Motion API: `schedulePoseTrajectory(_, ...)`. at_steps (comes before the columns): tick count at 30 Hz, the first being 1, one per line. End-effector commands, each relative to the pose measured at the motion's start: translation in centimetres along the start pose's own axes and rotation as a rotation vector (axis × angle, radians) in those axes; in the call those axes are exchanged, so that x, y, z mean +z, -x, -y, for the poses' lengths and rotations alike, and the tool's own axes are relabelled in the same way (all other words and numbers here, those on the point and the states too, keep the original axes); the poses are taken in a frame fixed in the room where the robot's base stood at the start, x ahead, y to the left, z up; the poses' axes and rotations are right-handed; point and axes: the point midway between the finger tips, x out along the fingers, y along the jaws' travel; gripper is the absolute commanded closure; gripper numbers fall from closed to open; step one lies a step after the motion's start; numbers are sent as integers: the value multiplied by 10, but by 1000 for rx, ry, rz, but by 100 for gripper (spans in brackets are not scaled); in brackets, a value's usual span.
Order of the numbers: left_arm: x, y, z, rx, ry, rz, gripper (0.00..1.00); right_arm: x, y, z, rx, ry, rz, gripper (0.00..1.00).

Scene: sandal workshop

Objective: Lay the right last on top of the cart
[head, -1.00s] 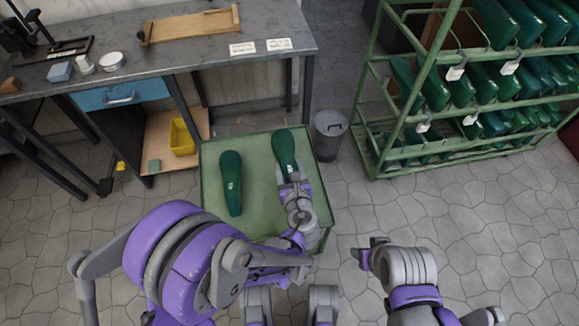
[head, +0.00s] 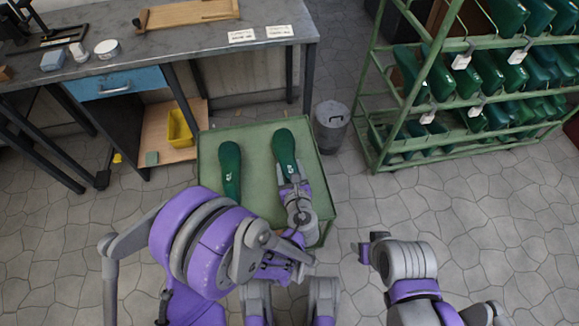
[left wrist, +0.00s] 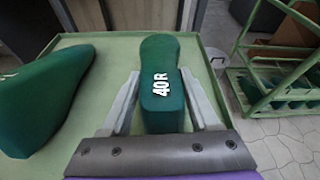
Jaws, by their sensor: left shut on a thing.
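The right last (head: 285,150), dark green and marked "40R", is held over the right side of the green cart's top (head: 257,140). My left gripper (head: 292,181) is shut on its near end. In the left wrist view the right last (left wrist: 161,55) lies flat between the two fingers of the gripper (left wrist: 162,105), with its far end near the cart's far rim. I cannot tell whether it touches the top. Another green last (head: 230,165) lies on the cart to its left, apart from it. My right gripper (head: 368,250) is right of the cart, its jaws unclear.
A grey workbench (head: 190,50) with a blue drawer (head: 117,85) stands behind left. A grey bin (head: 331,125) stands close to the cart's right side. A green rack (head: 378,100) full of green lasts is at the right. The floor at lower right is clear.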

Motion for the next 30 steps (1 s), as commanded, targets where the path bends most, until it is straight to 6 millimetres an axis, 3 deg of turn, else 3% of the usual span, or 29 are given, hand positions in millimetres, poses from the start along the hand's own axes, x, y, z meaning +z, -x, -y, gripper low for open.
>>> schedulePoseTrajectory(25,-5,-2,-1,0,-1,1,94,0,0,0,0,0,0,48)
schedulePoseTrajectory(26,-5,-2,-1,0,-1,1,35,0,0,0,0,0,0,48)
schedulePoseTrajectory(30,-5,-2,-1,0,-1,1,10,0,0,0,0,0,0,48)
